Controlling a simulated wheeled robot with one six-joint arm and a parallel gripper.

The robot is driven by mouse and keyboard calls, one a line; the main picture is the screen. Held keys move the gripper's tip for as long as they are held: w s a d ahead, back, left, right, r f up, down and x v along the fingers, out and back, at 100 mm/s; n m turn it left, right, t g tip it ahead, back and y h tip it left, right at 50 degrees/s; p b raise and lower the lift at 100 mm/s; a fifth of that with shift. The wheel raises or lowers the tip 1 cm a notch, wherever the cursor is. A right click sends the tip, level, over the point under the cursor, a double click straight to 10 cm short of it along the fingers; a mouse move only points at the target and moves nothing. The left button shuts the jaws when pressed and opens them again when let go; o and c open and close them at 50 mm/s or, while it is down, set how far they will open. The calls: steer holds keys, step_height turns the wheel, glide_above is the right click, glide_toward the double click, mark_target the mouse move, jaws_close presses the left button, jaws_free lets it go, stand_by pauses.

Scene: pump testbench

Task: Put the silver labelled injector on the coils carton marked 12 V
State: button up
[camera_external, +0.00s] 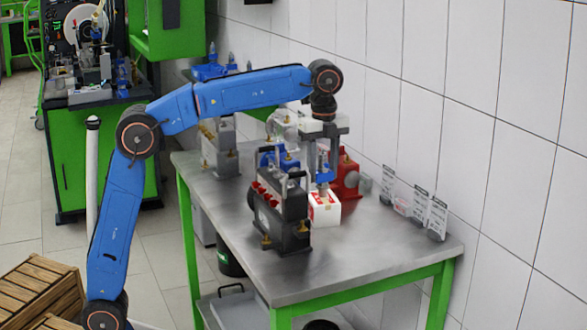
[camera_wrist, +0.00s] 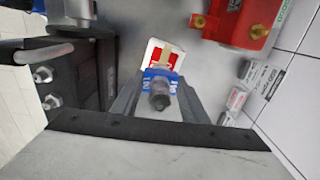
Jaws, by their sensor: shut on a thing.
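My gripper (camera_external: 324,160) points down above the table and is shut on an injector (camera_wrist: 159,94). The injector is silver-grey with a blue band and sits between the two fingers in the wrist view. In the external view its blue part (camera_external: 324,176) shows, roughly upright, just above a white and red carton (camera_external: 326,213). The carton also shows in the wrist view (camera_wrist: 154,50), beyond the injector, which partly covers it. I cannot tell whether the injector's lower end touches the carton. The carton's marking is too small to read.
A black pump (camera_external: 283,215) with red caps stands close left of the carton. A red pump (camera_external: 347,177) stands behind it, and a blue one (camera_external: 278,158) behind the black pump. Small label cards (camera_external: 420,205) stand along the wall side. The table's front right (camera_external: 370,252) is clear.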

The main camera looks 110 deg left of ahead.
steer(key=o, duration=1.3)
steer(key=shift+f, duration=0.1)
steer(key=shift+r, duration=3.9)
